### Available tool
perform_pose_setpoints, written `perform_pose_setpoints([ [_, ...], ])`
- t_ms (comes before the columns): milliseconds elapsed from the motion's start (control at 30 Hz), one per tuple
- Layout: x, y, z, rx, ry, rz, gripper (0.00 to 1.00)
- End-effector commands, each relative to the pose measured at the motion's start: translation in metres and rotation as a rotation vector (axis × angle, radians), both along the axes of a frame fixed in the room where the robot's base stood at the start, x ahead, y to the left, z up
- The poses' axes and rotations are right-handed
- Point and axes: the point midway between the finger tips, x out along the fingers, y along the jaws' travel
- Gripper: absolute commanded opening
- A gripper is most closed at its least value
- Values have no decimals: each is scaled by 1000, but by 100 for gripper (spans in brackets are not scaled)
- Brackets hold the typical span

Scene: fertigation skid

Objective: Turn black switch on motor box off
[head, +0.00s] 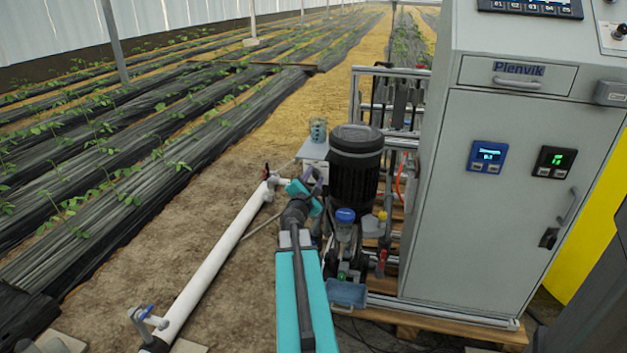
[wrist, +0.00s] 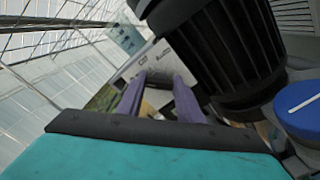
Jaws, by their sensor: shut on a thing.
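The motor box is a light grey box (head: 313,150) beside the black ribbed pump cylinder in the head view. Its labelled face (wrist: 150,62) shows in the wrist view, beyond my fingers, with small print too blurred to read. My gripper (wrist: 160,80) has its two purple fingers reaching to this face and is shut on the black switch (wrist: 158,77), which shows as a small dark patch between the fingertips. The switch's setting cannot be read. In the head view my gripper (head: 314,178) is just below the box, and the switch is hidden there.
The black ribbed cylinder (head: 355,165) stands close to the right of my gripper, with a blue cap (head: 345,215) below it. A large grey cabinet (head: 510,190) stands at the right. A white pipe (head: 220,255) runs along the ground at the left, with bare soil around it.

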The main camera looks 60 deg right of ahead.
Motion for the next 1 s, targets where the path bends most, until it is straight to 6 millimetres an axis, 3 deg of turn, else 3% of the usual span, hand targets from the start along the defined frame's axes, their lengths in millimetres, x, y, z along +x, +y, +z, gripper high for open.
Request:
perform_pose_setpoints([
  [1000, 0, 3, -9, 170, -540, 4, 10],
])
